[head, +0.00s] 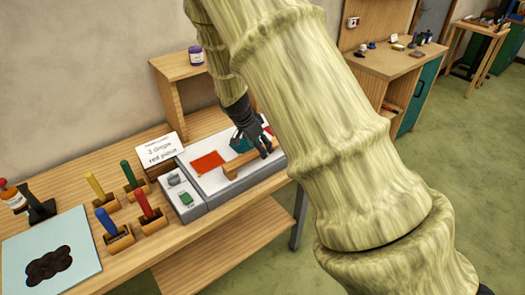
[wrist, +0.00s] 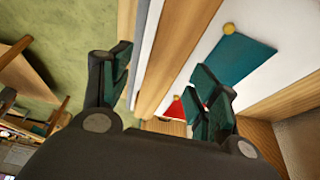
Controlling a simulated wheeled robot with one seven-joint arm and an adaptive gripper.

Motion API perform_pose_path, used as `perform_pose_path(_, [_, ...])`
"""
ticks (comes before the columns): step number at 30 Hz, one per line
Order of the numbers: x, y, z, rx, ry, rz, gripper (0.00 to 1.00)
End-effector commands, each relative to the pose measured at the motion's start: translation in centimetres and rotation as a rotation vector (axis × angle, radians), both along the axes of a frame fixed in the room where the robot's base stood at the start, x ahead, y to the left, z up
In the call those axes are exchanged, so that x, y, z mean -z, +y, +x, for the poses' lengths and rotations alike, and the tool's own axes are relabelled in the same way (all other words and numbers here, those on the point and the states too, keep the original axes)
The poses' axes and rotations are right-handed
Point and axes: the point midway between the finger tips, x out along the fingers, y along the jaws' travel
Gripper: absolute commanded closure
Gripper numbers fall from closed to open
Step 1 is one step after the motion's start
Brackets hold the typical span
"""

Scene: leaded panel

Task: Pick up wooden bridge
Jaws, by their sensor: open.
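The wooden bridge (head: 243,164) is a long, light wooden bar lying across the grey-rimmed tray (head: 208,196). My gripper (head: 265,149) is at the bridge's right part in the head view. In the wrist view, the bridge (wrist: 178,58) runs lengthwise between the two open fingers of my gripper (wrist: 165,75), one to each side. The fingers look apart from the wood, and I cannot tell how far their tips are above it. My arm hides part of the tray's right side in the head view.
A red piece (head: 208,162) and a teal piece (wrist: 234,58) lie on the white panel beside the bridge. A sign (head: 161,149), several colored-handled tools and a blue mat (head: 85,262) with a dark blob are to the left. A wooden shelf (head: 172,95) stands behind.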

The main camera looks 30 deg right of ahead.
Motion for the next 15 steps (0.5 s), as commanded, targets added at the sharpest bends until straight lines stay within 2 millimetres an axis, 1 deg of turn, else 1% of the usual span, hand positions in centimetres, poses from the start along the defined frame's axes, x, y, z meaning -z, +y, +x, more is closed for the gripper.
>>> perform_pose_path(9, [2.7, -1.2, 0.1, 0.000, 0.001, 0.001, 0.39])
perform_pose_path(15, [3.7, -1.6, 0.1, 0.000, 0.001, 0.001, 0.39])
